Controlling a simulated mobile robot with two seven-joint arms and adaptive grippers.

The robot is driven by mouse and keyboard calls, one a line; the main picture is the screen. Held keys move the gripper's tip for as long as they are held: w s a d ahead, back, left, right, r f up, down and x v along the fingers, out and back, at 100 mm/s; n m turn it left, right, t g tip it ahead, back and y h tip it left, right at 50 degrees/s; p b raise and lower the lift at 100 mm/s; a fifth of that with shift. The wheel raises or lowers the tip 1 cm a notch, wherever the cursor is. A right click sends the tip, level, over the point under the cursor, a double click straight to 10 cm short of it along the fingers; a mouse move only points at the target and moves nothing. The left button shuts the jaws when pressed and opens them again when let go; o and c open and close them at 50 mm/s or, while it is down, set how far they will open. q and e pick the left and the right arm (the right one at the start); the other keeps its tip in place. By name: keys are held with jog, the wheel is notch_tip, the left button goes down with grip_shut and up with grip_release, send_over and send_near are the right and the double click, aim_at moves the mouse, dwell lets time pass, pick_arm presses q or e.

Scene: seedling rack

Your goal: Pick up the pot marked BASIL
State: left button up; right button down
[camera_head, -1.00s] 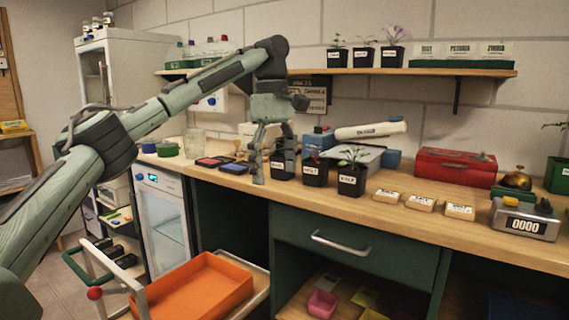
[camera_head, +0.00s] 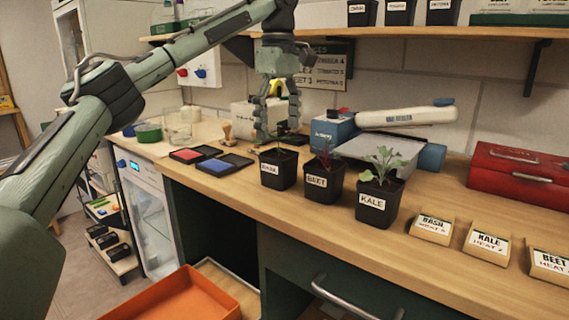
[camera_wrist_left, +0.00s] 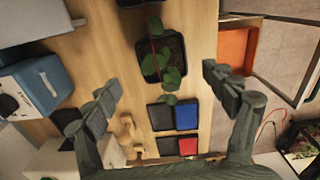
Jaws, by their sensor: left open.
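The BASIL pot (camera_head: 276,175) is a small black square pot with a white label, upright on the wooden counter at the left end of a row of three. My left gripper (camera_head: 277,128) is open and empty, just above and behind the BASIL pot in the head view. In the left wrist view a dark pot with green leaves (camera_wrist_left: 163,55), apparently BASIL, lies between the spread fingers (camera_wrist_left: 160,84); its label is not readable there. Contact is not visible. My right gripper is not in view.
The BEET pot (camera_head: 323,183) and KALE pot (camera_head: 378,204) stand close to the right. Ink pads (camera_head: 224,164) lie to the left. A blue box (camera_head: 333,133) and a scale-like tray (camera_head: 382,150) stand behind. Seed packets (camera_head: 431,226) lie along the front right.

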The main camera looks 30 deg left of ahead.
aim_at(279, 153)
pick_arm(q)
jog(key=shift+s+f+b, duration=0.25)
jog(key=shift+f+b, duration=0.2)
jog(key=shift+f, duration=0.75)
notch_tip(279, 153, down, 3)
jog(key=shift+d+f+b, duration=0.1)
jog(key=shift+f+b, duration=0.1)
jog(key=shift+b, duration=0.1)
jog(key=shift+f, duration=0.65)
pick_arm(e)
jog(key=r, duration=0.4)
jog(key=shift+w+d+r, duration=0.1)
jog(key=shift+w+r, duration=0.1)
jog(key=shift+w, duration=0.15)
pick_arm(q)
jog(key=shift+c, duration=0.3)
jog(key=c, duration=1.4)
jog(key=shift+o, duration=0.2)
jog(key=shift+r, duration=0.1)
